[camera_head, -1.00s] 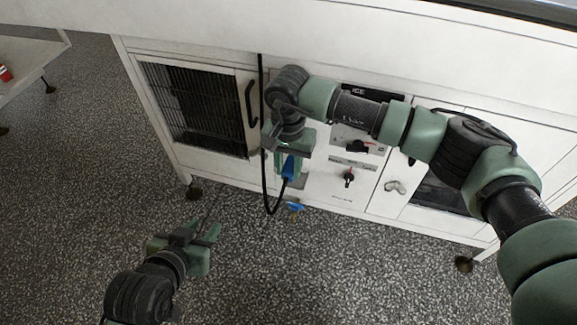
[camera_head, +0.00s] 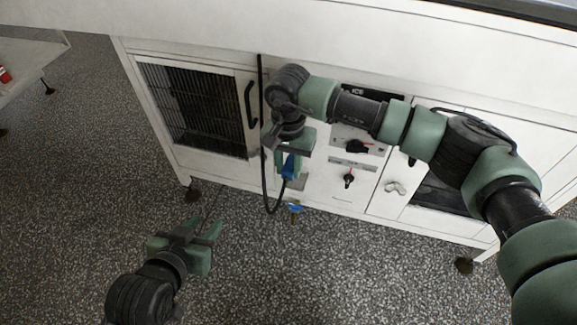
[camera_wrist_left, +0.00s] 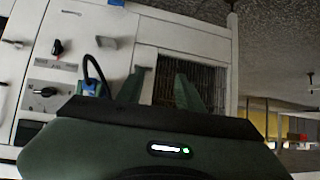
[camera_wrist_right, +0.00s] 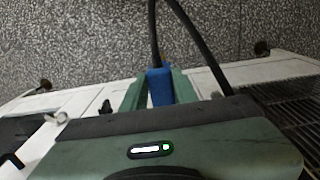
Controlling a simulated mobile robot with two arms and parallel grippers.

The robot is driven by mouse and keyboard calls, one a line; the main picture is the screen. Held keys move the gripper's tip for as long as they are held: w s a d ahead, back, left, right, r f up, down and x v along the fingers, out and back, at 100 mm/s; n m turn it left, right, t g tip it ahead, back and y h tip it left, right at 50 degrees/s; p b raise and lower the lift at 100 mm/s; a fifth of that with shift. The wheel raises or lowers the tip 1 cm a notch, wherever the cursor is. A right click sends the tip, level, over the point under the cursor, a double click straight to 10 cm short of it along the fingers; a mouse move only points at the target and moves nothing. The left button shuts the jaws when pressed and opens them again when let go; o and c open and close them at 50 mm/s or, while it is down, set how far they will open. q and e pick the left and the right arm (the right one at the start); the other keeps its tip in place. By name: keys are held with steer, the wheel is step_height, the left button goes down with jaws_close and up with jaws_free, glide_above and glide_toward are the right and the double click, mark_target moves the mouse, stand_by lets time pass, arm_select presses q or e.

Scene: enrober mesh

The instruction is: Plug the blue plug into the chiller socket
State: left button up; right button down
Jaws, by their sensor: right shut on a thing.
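The blue plug (camera_head: 289,167) with its black cable (camera_head: 265,170) is in my right gripper (camera_head: 291,172), in front of the white cabinet. In the right wrist view the blue plug (camera_wrist_right: 160,86) sits between the two green fingers of my right gripper (camera_wrist_right: 156,90), which are shut on it; the cable runs up from it. The chiller socket is not visible; my right gripper and arm cover that part of the panel. My left gripper (camera_head: 212,230) is open and empty, low over the floor at the left. Its spread fingers also show in the left wrist view (camera_wrist_left: 160,88).
The white cabinet (camera_head: 330,200) has a grille door (camera_head: 195,105) with a black handle (camera_head: 251,103) left of my right gripper. The floor at left is clear.

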mark_target(293, 156)
arm_select(q)
steer(key=shift+w+d+r+t+h+b, duration=0.15)
steer(key=shift+w+d+r+t, duration=0.1)
steer(key=shift+w+r+t, duration=0.25)
steer(key=shift+w+d+r+t+h+b, duration=0.2)
steer(key=shift+w+r+t, duration=0.1)
steer(key=shift+w+r, duration=0.3)
arm_select(e)
steer(key=shift+w+d, duration=0.1)
steer(key=shift+w, duration=0.35)
steer(key=shift+w+d, duration=0.15)
steer(key=shift+w, duration=0.15)
arm_select(q)
steer(key=shift+w+d+r+t, duration=0.15)
steer(key=shift+w+r+t, duration=0.2)
steer(key=shift+r, duration=0.3)
steer(key=shift+w+d+r+t, duration=0.15)
steer(key=shift+w+r+t, duration=0.2)
steer(key=shift+r, duration=0.25)
steer(key=shift+w+d+r+b, duration=0.1)
steer(key=shift+r+b, duration=0.2)
arm_select(e)
steer(key=shift+w, duration=0.15)
